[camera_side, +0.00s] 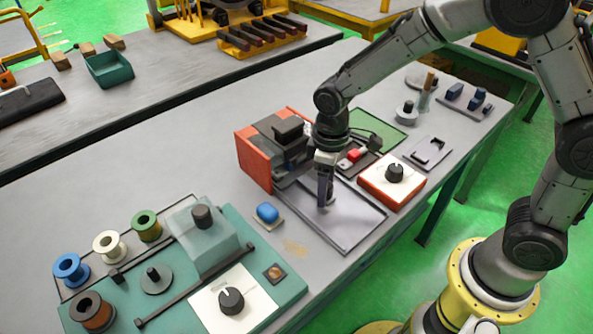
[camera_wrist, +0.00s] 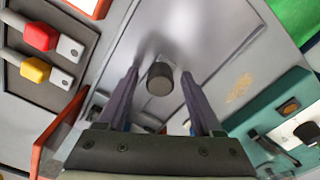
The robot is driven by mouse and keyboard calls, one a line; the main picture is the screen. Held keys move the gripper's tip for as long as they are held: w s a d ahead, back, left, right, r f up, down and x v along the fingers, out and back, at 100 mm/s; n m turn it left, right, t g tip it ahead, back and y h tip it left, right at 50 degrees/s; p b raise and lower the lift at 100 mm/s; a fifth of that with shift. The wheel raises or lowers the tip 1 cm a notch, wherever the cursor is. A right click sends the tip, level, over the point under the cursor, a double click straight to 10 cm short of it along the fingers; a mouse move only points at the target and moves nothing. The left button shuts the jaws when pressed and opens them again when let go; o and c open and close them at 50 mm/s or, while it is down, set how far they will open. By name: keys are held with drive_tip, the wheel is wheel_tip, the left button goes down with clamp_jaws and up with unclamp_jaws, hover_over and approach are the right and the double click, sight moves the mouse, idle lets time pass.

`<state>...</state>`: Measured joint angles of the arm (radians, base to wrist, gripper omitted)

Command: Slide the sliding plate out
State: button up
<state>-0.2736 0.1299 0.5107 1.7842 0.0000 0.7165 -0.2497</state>
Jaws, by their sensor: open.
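The sliding plate (camera_side: 352,228) is a flat light-grey metal plate on the table, stretching out in front of the orange and dark-grey machine (camera_side: 255,162). In the wrist view the plate (camera_wrist: 205,35) fills the middle, with a short round dark knob (camera_wrist: 160,80) on it. My gripper (camera_side: 325,203) points down over the plate. In the wrist view my gripper's two fingers (camera_wrist: 160,92) are apart, one on each side of the knob, with visible gaps. I cannot tell how far the fingertips reach down beside it. The knob is mostly hidden by the fingers in the side view.
An orange box with a black dial (camera_side: 393,178) stands right of the plate. A blue button (camera_side: 267,212) sits to its left, beside the teal winding station (camera_side: 255,252) with several spools. Red and yellow pieces (camera_wrist: 38,70) lie in a tray near the machine.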

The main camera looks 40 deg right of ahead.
drive_tip(key=c, duration=0.9)
drive_tip(key=shift+s+r, duration=0.1)
drive_tip(key=shift+s, duration=4.8)
drive_tip(key=shift+c, duration=0.2)
drive_tip(key=o, duration=0.9)
drive_tip(key=shift+o, duration=0.2)
drive_tip(key=shift+r, duration=2.95)
